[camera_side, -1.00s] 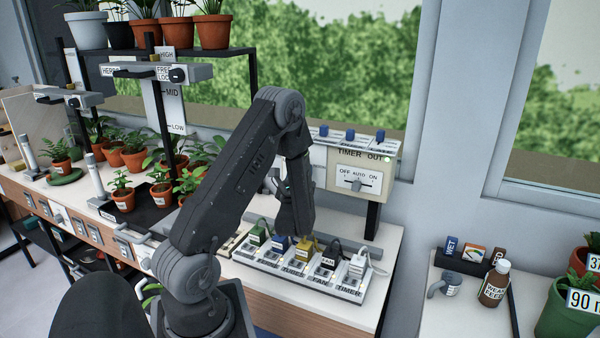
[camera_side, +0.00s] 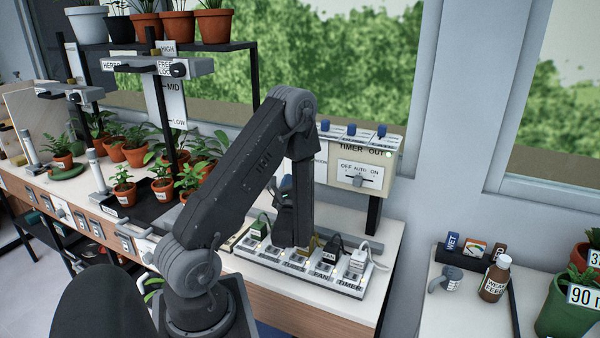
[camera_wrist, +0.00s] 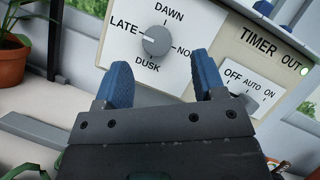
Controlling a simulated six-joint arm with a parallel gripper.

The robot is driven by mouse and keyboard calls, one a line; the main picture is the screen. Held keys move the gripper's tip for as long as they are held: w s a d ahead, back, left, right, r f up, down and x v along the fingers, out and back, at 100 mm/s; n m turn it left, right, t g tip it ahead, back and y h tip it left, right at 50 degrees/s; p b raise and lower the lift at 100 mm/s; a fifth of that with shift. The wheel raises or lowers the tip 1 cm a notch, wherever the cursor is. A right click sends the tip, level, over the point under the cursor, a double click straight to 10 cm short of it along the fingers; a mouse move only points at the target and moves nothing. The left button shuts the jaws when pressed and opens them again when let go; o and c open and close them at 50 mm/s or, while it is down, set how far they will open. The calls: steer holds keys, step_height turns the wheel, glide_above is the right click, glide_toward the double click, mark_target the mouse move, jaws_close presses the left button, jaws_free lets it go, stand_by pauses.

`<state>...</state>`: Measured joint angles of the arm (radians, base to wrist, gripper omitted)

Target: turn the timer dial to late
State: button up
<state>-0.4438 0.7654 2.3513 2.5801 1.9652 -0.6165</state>
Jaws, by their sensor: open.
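The timer dial (camera_wrist: 157,41) is a grey round knob on a white plate in the wrist view. DAWN is above it, LATE to its left, DUSK below, and NOON at the right is partly covered by a finger. A pale mark on the knob's left side faces LATE. My gripper (camera_wrist: 160,72) is open, its two blue fingers spread below and in front of the dial, with nothing between them. Contact with the knob is not visible. In the side view my arm hides the dial, and my gripper (camera_side: 284,208) is mostly behind the forearm.
Right of the dial is an OFF/AUTO/ON switch (camera_side: 358,181) under the TIMER OUT label, with a green light. Blue toggles (camera_side: 352,130) line the panel top. A power strip (camera_side: 300,272) with several plugs lies below. Potted plants (camera_side: 123,187) stand at left.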

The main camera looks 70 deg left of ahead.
step_height(320, 180, up, 6)
steer(key=shift+r, duration=0.2)
stand_by(0.6)
steer(key=s+d+r+n+g, duration=0.3)
steer(key=s+n+g, duration=0.65)
steer(key=g, duration=0.35)
steer(key=s+d+f+n+g+h, duration=0.2)
steer(key=s+d+f+n+h, duration=0.1)
steer(key=d+n+h, duration=0.25)
steer(key=w+d+r+n+t+h, duration=0.1)
steer(key=d+r+t+h, duration=0.1)
steer(key=d+t+h, duration=0.2)
steer(key=w+d+r+n+t+h, duration=0.1)
steer(key=d+t+h, duration=0.3)
steer(key=d+h, duration=0.6)
steer(key=w+d+r, duration=0.1)
steer(key=d, duration=0.9)
steer(key=shift+w+d+r+t, duration=0.15)
steer(key=shift+w+r+t, duration=0.15)
steer(key=shift+r, duration=0.1)
